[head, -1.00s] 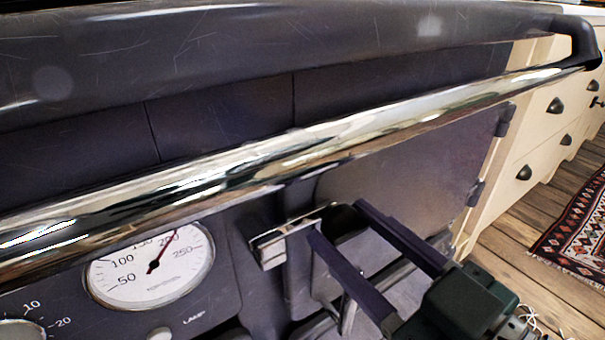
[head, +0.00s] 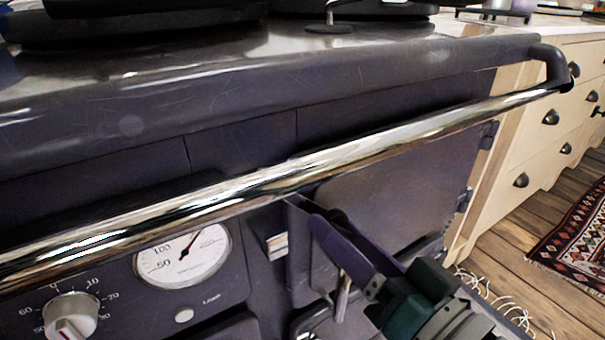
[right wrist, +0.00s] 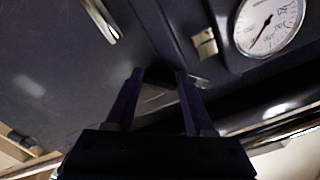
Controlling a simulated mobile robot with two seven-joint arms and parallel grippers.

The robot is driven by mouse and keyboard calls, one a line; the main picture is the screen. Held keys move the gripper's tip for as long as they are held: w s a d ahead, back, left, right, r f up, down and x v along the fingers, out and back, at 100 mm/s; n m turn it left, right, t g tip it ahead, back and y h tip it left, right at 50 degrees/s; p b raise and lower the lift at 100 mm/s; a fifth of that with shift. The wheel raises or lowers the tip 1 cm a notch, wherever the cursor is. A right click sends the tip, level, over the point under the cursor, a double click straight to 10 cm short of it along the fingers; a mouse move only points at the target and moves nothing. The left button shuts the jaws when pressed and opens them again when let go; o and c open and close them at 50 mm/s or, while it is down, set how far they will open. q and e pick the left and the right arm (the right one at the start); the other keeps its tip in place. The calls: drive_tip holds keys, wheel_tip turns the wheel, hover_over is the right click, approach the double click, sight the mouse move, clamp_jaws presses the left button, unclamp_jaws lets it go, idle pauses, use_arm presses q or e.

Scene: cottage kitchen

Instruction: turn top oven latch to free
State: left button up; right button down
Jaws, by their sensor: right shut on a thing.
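The top oven latch (right wrist: 160,76) shows in the right wrist view as a dark piece between my right fingers, with a pale metal part beyond one finger. In the head view it is mostly hidden behind the fingers, under the chrome rail. A small bright catch (head: 278,246) on the oven front stands to the left of it, and this catch also shows in the right wrist view (right wrist: 205,42). My right gripper (head: 325,222) is shut on the latch, with a finger on either side of it. My left gripper is out of view.
A long chrome rail (head: 300,172) runs across the oven front just above my right gripper. A round temperature gauge (head: 185,258) and a white knob (head: 70,315) are at the left. Cream drawers (head: 545,125) and a patterned rug (head: 575,230) lie to the right.

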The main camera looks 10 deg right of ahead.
drive_tip(key=shift+m, duration=4.3)
drive_tip(key=shift+c, duration=1.7)
unclamp_jaws()
